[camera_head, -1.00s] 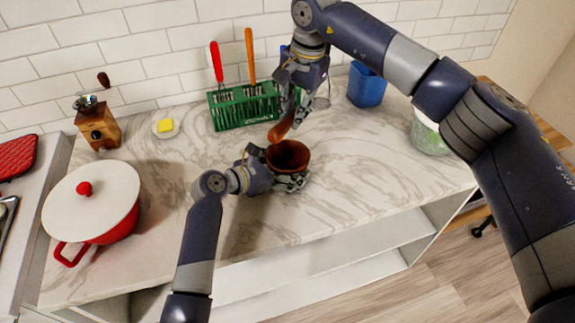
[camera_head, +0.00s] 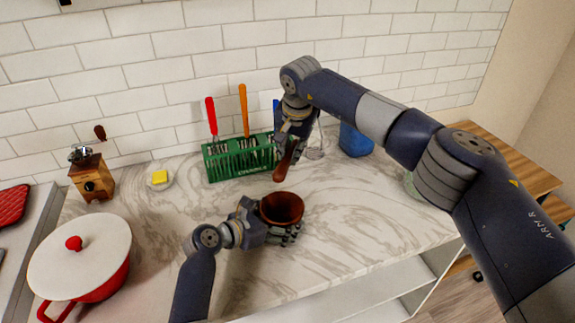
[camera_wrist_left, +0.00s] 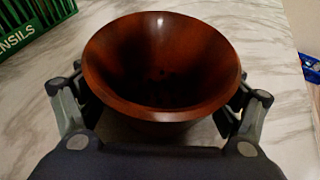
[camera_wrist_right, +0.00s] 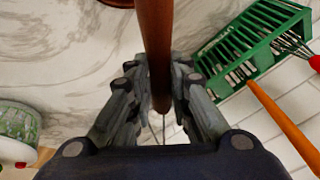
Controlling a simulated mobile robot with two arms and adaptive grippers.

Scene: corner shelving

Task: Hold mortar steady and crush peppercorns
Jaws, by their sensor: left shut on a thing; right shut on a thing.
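A brown mortar (camera_head: 282,207) stands on the marble counter in the head view. My left gripper (camera_head: 288,236) is shut around it, with one finger on each side in the left wrist view (camera_wrist_left: 160,125). Small dark specks, maybe peppercorns, lie at the bottom of the mortar (camera_wrist_left: 162,76). My right gripper (camera_head: 290,150) is shut on a brown wooden pestle (camera_head: 285,165), also seen in the right wrist view (camera_wrist_right: 155,45). The pestle's lower end is above and behind the mortar, apart from it, and slightly tilted.
A green utensil basket (camera_head: 225,160) with red- and orange-handled tools stands behind. A blue container (camera_head: 355,140) is at the back right. Counter right of the mortar is clear.

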